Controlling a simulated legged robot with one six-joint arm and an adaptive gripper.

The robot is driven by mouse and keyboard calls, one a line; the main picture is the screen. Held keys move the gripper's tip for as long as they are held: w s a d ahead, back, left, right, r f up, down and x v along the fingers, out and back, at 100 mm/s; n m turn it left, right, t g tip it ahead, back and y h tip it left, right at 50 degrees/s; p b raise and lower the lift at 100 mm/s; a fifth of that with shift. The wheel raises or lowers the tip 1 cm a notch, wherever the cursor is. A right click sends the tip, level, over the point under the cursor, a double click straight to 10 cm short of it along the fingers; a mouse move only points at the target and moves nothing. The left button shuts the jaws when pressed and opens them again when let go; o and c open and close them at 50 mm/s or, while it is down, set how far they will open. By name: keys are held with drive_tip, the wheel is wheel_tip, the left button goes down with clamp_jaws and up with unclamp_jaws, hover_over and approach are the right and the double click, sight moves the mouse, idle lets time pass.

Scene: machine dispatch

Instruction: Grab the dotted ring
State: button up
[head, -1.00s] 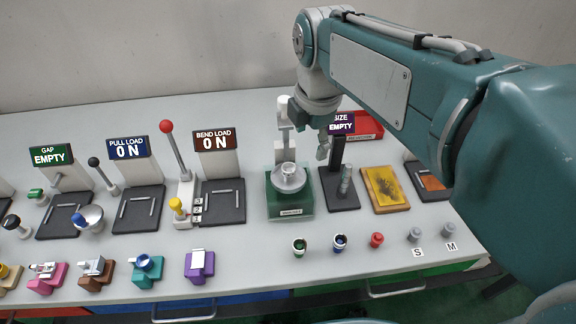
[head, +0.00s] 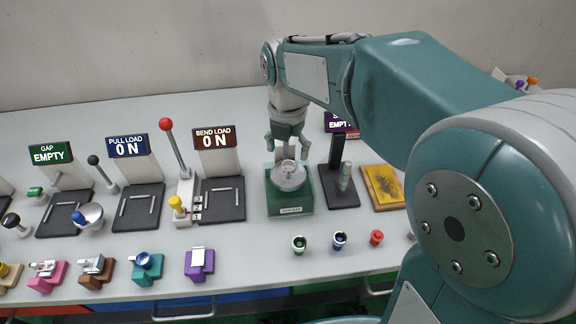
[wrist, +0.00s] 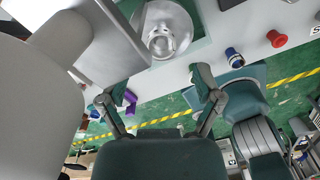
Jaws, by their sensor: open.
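A small silver ring (wrist: 162,42) sits on a round metal plate (wrist: 178,15) in the wrist view. In the head view the ring (head: 288,166) shows small on the same plate, which tops a green-based stand (head: 291,203). Dots on the ring are too small to make out. My gripper (head: 287,147) is open and points down just above and behind the plate. In the wrist view my two fingers (wrist: 154,90) are spread apart with nothing between them, and the ring lies beyond their tips.
A dark post stand (head: 338,190) and a yellow plate (head: 383,187) stand to the right. Green (head: 299,245), blue (head: 339,241) and red (head: 376,238) small pieces line the front. A red-knobbed lever (head: 176,150) rises to the left.

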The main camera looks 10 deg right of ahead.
sight(288, 168)
wheel_tip(288, 168, down, 4)
drive_tip(key=shift+w+f, duration=0.1)
drive_tip(key=shift+f, duration=0.05)
clamp_jaws()
idle(0.4)
